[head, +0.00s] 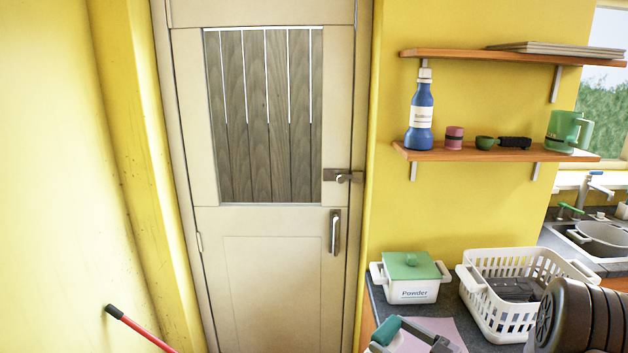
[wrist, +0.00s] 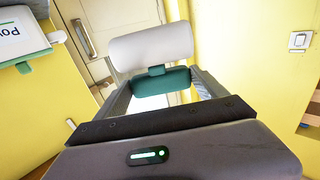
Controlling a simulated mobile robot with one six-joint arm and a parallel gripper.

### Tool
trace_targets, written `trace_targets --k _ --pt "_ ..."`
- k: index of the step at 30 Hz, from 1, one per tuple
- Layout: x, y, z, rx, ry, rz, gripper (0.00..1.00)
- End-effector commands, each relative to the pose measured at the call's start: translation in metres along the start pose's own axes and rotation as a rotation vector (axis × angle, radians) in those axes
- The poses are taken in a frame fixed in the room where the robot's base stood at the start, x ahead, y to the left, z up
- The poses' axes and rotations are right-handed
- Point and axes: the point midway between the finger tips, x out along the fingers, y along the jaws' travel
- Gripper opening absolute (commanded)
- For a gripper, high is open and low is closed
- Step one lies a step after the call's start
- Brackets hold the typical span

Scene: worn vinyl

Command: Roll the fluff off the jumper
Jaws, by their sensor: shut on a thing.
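My gripper (wrist: 168,90) is shut on the green handle (wrist: 160,84) of a lint roller in the wrist view. The roller's white roll (wrist: 150,48) sits just beyond the fingers and looks clear of any surface. In the head view, green and grey parts at the bottom edge seem to be my gripper and the roller's handle, cut off by the frame. A flat lilac patch (head: 449,326) lies on the counter there, mostly cut off; I cannot tell whether it is the jumper. No fluff can be made out.
A white powder tub with a green lid (head: 412,287) and a white basket (head: 513,323) stand on the dark counter. Shelves (head: 500,154) hold a blue bottle (head: 421,112) and a green jug (head: 567,131). A door (head: 275,270) is behind; a sink (head: 603,237) is at right.

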Motion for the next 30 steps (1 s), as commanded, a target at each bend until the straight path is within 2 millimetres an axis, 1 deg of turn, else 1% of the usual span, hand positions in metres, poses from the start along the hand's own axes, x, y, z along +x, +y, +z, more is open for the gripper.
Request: trace_targets --k 1,3,6,9,12,19,22,26,29,30 --pt "-0.005 -0.014 0.051 0.006 -0.001 -0.034 0.38" --pt "-0.012 -0.035 0.087 0.004 0.000 -0.084 0.38" --pt "-0.021 -0.059 0.120 0.001 0.000 -0.136 0.38" --pt "-0.026 -0.072 0.134 -0.001 0.000 -0.162 0.38" --pt "-0.028 -0.076 0.136 -0.002 0.000 -0.171 0.38" --pt "-0.028 -0.077 0.133 -0.002 0.000 -0.170 0.38" --pt "-0.025 -0.078 0.129 0.003 0.010 -0.137 0.38" --pt "-0.019 -0.079 0.117 0.016 0.029 -0.014 0.38" --pt "-0.019 -0.078 0.102 0.015 0.027 0.109 0.38" --pt "-0.020 -0.079 0.092 0.014 0.021 0.156 0.38"
